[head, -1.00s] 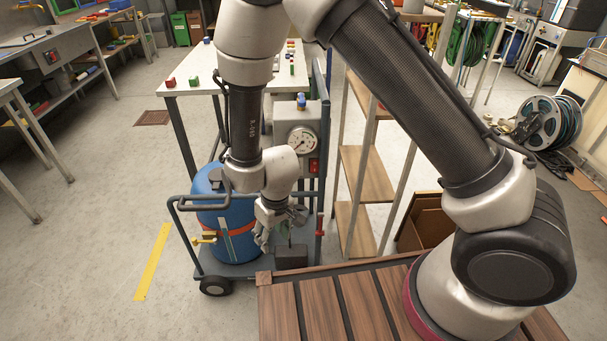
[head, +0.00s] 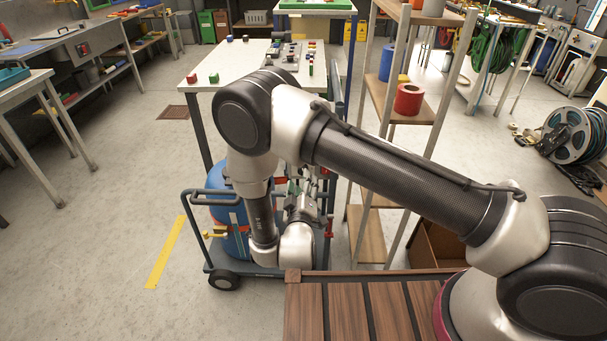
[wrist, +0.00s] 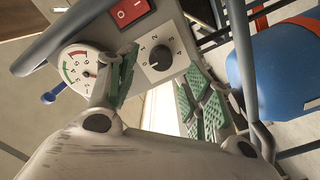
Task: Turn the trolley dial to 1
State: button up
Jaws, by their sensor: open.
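The trolley dial (wrist: 160,58) is a round black knob on a grey panel (wrist: 178,80) in the wrist view, with numbers from 0 to 4 around it. A pale mark shows on the knob; I cannot tell surely which number it points to. My gripper (wrist: 160,92) is open, with its green-padded fingers apart on the left and right of the dial in the picture. Nothing is between the pads that I can see, and contact with the knob is not visible. In the head view my gripper (head: 305,198) is at the trolley (head: 200,197), and my arm hides the dial.
A round gauge (wrist: 80,68) and a red switch (wrist: 130,10) sit beside the dial. The trolley's blue tank (wrist: 285,70) is at the right. In the head view, a white table (head: 225,76) and a shelf rack (head: 368,232) stand close by.

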jog(key=w, duration=0.5)
jog(key=shift+w, duration=0.15)
jog(key=shift+c, duration=0.2)
jog(key=c, duration=1)
